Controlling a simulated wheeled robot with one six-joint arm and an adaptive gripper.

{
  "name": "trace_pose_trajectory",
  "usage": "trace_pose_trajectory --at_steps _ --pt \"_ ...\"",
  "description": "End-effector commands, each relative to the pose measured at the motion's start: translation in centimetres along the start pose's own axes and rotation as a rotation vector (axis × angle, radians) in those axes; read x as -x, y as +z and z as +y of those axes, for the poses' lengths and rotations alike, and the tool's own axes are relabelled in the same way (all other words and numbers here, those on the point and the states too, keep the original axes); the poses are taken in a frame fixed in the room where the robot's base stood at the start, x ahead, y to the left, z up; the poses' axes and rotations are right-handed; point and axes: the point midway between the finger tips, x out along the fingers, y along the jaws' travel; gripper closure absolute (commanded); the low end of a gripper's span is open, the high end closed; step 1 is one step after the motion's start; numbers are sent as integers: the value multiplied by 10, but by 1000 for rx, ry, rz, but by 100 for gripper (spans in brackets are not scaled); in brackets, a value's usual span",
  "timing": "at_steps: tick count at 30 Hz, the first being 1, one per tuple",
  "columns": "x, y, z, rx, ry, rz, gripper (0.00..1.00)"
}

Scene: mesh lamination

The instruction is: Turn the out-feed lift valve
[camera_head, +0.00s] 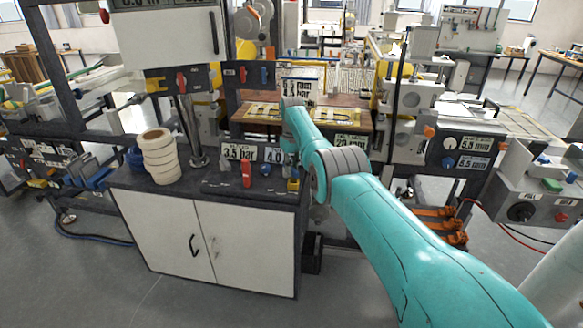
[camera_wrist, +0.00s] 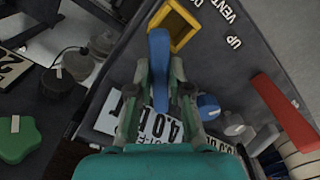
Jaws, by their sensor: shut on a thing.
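A blue valve lever (camera_wrist: 158,50) stands between the two fingers of my gripper (camera_wrist: 159,72) in the wrist view. The fingers are shut on it, one on each side. A yellow square frame (camera_wrist: 184,24) sits by the lever's far end, and it shows in the head view as a yellow block (camera_head: 293,185). White lettering on the dark panel (camera_wrist: 237,70) includes "UP" and "VENT". In the head view my gripper is at the right end of the cabinet top, and my arm hides most of the lever.
A red lever (camera_wrist: 285,112) stands to the right in the wrist view, also in the head view (camera_head: 247,174). A blue knob (camera_wrist: 208,106) and a "4.0" plate (camera_wrist: 165,128) are close to my fingers. White rolls (camera_head: 160,157) are stacked on the cabinet's left side.

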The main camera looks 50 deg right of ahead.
Motion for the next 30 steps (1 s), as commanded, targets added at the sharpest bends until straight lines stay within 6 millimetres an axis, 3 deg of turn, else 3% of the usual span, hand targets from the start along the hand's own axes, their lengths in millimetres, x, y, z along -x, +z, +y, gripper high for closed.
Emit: trace_pose_trajectory --at_steps 7,8,10,11,23,30 --pt "0 0 0 2 1 0 100" --pt "0 0 0 2 1 0 77" --pt "0 0 0 2 1 0 59" --pt "0 0 0 2 1 0 56" --pt "7 0 0 0 1 1 56" --pt "47 -1 1 0 2 4 56"
